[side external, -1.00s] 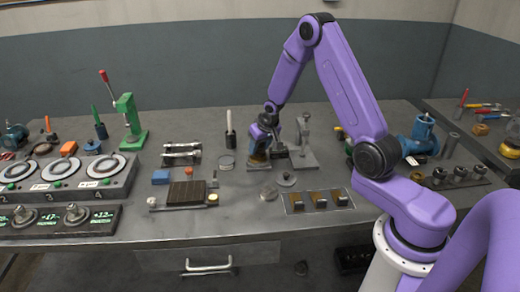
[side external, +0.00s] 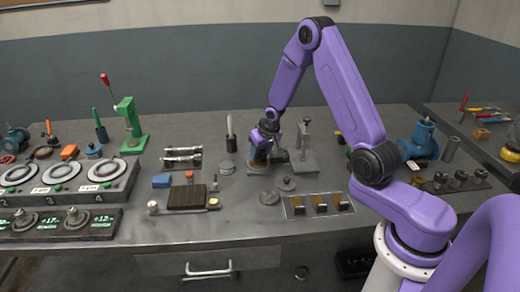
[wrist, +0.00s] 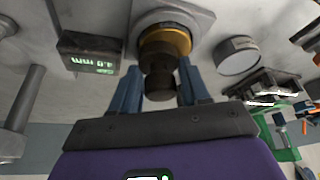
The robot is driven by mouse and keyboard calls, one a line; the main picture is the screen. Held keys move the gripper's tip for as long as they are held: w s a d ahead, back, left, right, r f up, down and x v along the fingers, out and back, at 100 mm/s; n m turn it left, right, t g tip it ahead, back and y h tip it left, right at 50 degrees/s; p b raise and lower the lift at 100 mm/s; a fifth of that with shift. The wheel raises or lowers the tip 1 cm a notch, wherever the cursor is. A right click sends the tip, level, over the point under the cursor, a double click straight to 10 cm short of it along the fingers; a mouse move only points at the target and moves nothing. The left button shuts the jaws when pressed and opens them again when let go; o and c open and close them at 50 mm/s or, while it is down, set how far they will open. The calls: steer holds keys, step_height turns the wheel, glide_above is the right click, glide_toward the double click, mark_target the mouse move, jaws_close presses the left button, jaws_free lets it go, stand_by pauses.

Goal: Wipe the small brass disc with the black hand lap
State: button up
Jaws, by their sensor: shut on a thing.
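My gripper (side external: 261,146) points down at the middle of the bench, left of a grey stand. In the wrist view my gripper (wrist: 159,78) has its two blue fingers on either side of a black knobbed piece, which looks like the hand lap (wrist: 160,84). It is shut on this piece. Whether lap and disc touch is unclear.
The grey stand (side external: 305,150) is close on the right of my gripper. A tray of brass-and-dark blocks (side external: 319,204) lies in front. A small readout box (wrist: 90,54) is close by.

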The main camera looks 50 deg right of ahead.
steer(key=shift+s+a, duration=1.5)
steer(key=shift+w+d+r, duration=0.1)
steer(key=shift+w+r, duration=0.05)
steer(key=shift+r, duration=1.4)
step_height(320, 180, up, 5)
steer(key=shift+r, duration=0.1)
